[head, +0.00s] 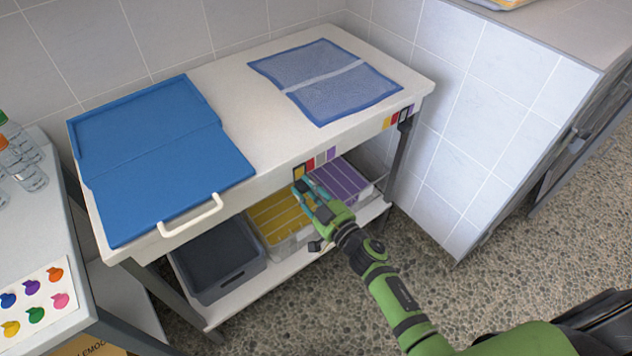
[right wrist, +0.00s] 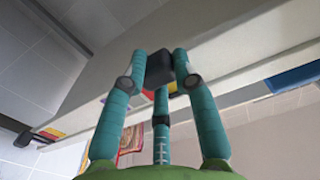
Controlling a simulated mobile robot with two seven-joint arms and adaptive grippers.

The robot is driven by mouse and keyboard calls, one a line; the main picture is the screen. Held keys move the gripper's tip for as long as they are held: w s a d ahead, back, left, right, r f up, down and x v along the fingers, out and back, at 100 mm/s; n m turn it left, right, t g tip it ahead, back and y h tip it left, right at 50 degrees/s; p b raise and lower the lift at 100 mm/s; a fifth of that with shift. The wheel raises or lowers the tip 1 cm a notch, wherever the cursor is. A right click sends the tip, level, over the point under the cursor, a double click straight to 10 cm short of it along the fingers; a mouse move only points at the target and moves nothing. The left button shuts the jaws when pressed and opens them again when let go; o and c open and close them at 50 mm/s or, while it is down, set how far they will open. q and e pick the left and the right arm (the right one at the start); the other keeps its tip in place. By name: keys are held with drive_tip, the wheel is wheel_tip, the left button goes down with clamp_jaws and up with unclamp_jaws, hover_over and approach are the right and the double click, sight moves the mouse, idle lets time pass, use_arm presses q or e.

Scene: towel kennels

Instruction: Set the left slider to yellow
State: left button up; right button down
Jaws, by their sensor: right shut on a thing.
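The left slider's colour strip (head: 318,161) is on the front edge of the white table, with yellow at its left end, then red, pink and purple. My right gripper (head: 304,188) is at the left end of this strip, just below the yellow patch. In the right wrist view its teal fingers (right wrist: 160,72) are shut on a black block, the slider knob (right wrist: 159,66), against the pale table edge. In the head view the fingers mostly hide the knob, so its exact place is hard to tell. My left gripper is not in view.
A second colour strip with a dark knob (head: 405,124) is on the edge farther right. A blue board (head: 150,160) and a blue towel (head: 325,80) lie on top. A white handle (head: 190,217) juts out at left. Bins (head: 218,262) stand on the shelf below.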

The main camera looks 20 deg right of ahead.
drive_tip(key=shift+w+r, duration=0.1)
drive_tip(key=shift+r, duration=0.2)
drive_tip(key=c, duration=0.8)
unclamp_jaws()
drive_tip(key=shift+c, duration=0.2)
drive_tip(key=shift+a, duration=0.1)
drive_tip(key=shift+f, duration=0.1)
drive_tip(key=shift+s+f, duration=0.1)
drive_tip(key=shift+s, duration=0.2)
drive_tip(key=v, duration=1.1)
drive_tip(key=shift+s+d, duration=0.2)
drive_tip(key=shift+s, duration=0.05)
